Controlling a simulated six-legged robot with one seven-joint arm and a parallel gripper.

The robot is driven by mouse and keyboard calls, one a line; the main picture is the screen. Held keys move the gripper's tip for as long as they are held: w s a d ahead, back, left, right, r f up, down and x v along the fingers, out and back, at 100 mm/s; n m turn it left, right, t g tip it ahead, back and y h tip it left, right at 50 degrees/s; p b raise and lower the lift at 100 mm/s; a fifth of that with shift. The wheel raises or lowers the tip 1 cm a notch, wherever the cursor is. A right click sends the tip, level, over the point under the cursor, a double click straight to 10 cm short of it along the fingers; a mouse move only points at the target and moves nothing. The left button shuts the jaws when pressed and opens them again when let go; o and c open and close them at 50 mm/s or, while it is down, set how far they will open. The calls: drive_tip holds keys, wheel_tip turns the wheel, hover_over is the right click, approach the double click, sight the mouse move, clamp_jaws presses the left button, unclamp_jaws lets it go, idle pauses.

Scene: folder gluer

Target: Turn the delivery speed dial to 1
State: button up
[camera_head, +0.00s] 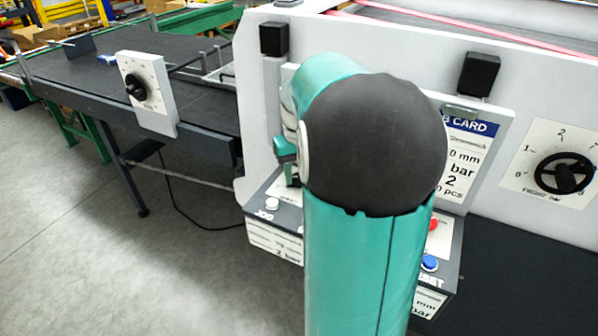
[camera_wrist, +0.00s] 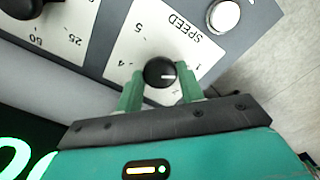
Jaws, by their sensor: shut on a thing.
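A small round black dial (camera_wrist: 160,72) sits on a white plate (camera_wrist: 122,48) marked SPEED, upside down in the wrist view. Its white pointer line points to the right of the picture, close to the 1 mark. The figures 5 and 4 also show on the left side. My gripper (camera_wrist: 160,77) is shut on the dial, with one green finger on each side. In the head view, a small part of my gripper (camera_head: 286,155) shows beside my arm at the console. The dial is hidden there. The word "delivery" is not readable on the plate.
In the wrist view, a pale round button (camera_wrist: 224,15) and another black knob (camera_wrist: 22,8) lie near the dial. In the head view, a dial panel (camera_head: 148,92) stands by the dark conveyor table (camera_head: 75,70). A bar dial (camera_head: 565,174) is at the right. The floor at left is clear.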

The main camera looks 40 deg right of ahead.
drive_tip(key=o, duration=1)
drive_tip(key=shift+r, duration=0.15)
wheel_tip(320, 180, up, 14)
drive_tip(key=shift+f, duration=0.2)
